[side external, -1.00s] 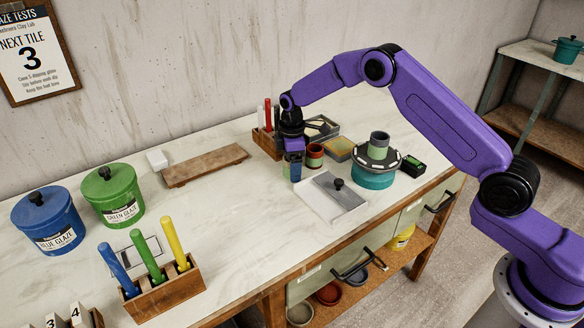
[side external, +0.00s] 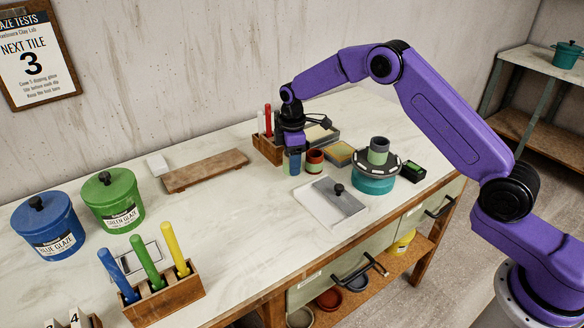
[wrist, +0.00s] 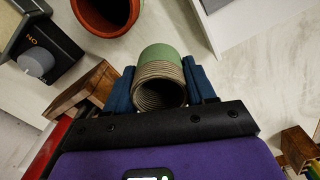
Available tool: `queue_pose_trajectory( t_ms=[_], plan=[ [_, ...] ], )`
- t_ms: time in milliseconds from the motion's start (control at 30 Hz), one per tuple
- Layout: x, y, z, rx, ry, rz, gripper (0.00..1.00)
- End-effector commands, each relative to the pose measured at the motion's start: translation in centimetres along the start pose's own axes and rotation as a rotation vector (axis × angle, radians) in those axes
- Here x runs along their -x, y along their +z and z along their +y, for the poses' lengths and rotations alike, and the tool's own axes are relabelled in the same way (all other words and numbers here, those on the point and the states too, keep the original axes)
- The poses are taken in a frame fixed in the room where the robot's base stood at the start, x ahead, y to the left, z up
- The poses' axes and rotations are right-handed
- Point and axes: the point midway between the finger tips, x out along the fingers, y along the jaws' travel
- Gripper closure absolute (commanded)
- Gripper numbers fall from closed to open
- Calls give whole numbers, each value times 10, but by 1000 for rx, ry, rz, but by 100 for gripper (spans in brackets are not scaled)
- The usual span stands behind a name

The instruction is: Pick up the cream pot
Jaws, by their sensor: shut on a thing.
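The cream pot (wrist: 160,54) sits between the two blue fingers of my gripper (wrist: 160,82) in the wrist view. Its ribbed tan-cream inside faces the camera, and its outer wall shows green. A finger touches each side, and the gripper is shut on it. In the side external view my gripper (side external: 292,162) points down at the middle of the table, just left of a red pot with a green lower part (side external: 315,160). The fingers hide most of the held pot there, and I cannot tell whether its base touches the table.
The red pot (wrist: 104,14) stands close by. A wooden rack (side external: 267,148) with a red stick is behind my gripper. A teal turntable (side external: 373,184) bears a grey-green pot (side external: 379,150) to the right. A lidded white tray (side external: 322,211) lies in front.

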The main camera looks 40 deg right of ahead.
Motion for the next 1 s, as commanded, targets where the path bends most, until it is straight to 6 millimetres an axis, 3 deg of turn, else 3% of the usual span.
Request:
queue_pose_trajectory(
  t_ms=[367, 700, 1000],
  plan=[
    [60, 26, -43, 0, 2, 1, 78],
    [84, 57, -93, 0, 0, 0, 78],
    [96, 70, -116, 0, -1, -1, 78]
  ],
)
